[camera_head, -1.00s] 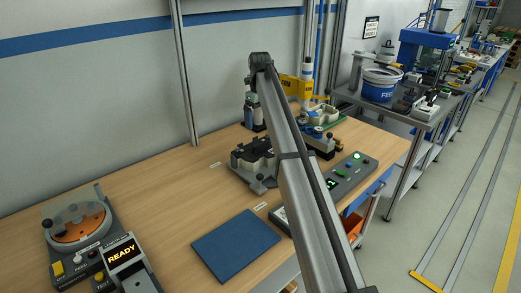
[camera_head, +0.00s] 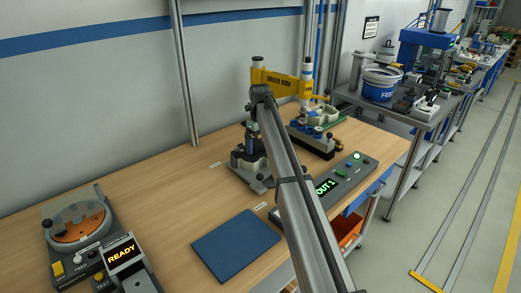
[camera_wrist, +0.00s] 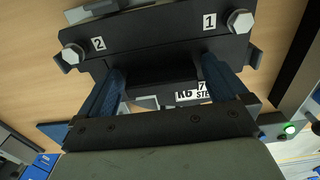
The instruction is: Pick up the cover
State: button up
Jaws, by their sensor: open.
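In the wrist view a dark block with hex bolts marked 1 and 2 (camera_wrist: 150,40) fills the upper middle; it looks like the cover, though I cannot be sure. My gripper (camera_wrist: 163,70) is open, its two blue-padded fingers spread apart just in front of the block. A partly hidden white label shows between the fingers. I cannot tell whether the fingers touch the block. In the head view the grey fixture (camera_head: 248,178) stands on the bench at the centre. My arm hides part of it, and my gripper is hard to make out there.
A yellow driver arm (camera_head: 282,82) stands behind the fixture, close to my arm. A control box (camera_head: 350,172) is to the right, a blue mat (camera_head: 235,247) in front. A round orange-topped device (camera_head: 78,222) and a READY display (camera_head: 122,256) stand at left. The bench left of centre is clear.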

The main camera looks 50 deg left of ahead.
jog(key=c, duration=0.9)
